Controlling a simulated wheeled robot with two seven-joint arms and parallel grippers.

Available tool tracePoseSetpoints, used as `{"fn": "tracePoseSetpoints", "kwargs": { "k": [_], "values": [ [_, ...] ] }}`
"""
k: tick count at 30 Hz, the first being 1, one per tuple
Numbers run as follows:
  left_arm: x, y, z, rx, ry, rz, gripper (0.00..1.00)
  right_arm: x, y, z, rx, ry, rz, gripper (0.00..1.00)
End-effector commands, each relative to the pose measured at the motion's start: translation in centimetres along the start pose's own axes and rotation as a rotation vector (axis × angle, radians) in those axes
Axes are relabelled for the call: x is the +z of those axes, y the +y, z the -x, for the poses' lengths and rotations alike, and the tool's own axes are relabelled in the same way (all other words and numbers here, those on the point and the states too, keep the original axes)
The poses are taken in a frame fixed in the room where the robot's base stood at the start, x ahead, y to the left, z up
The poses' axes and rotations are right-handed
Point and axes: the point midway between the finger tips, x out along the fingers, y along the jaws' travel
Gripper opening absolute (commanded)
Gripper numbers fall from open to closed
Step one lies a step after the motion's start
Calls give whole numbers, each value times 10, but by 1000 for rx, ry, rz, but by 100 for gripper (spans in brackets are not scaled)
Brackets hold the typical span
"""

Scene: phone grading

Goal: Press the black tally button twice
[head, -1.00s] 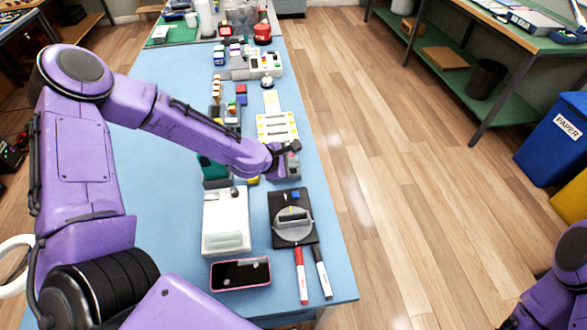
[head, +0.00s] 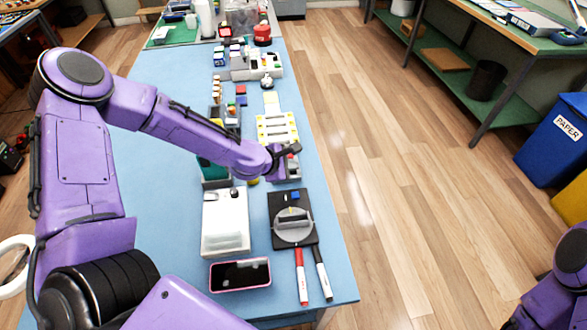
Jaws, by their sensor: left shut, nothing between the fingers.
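My left gripper (head: 291,149) is shut and empty. It reaches in from the left over the right part of the blue table. A small grey box (head: 291,172) stands just below its fingers, partly hidden by the gripper. I cannot make out a black tally button for certain; the gripper covers part of this spot. I cannot tell whether the fingertips touch anything. My right gripper is out of view; only part of my right arm shows at the lower right.
A white box (head: 225,222), a pink-rimmed phone (head: 240,275), a black device with a grey dial (head: 293,227) and two markers (head: 302,277) lie nearer. A yellow-and-white rack (head: 277,127) stands just beyond the gripper. Bare blue table (head: 165,200) lies left.

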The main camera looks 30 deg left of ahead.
Motion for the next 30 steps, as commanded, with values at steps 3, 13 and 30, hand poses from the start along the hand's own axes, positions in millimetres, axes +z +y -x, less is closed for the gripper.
{"fn": "tracePoseSetpoints", "kwargs": {
  "k": [3, 13, 30],
  "values": [
    [4, 4, 6, -1, 1, 1, 0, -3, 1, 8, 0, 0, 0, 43],
    [8, 8, 12, -1, 1, 0, 0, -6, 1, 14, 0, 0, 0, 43],
    [29, 29, 40, 0, 0, 0, 0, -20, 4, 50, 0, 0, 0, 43]
  ]
}}
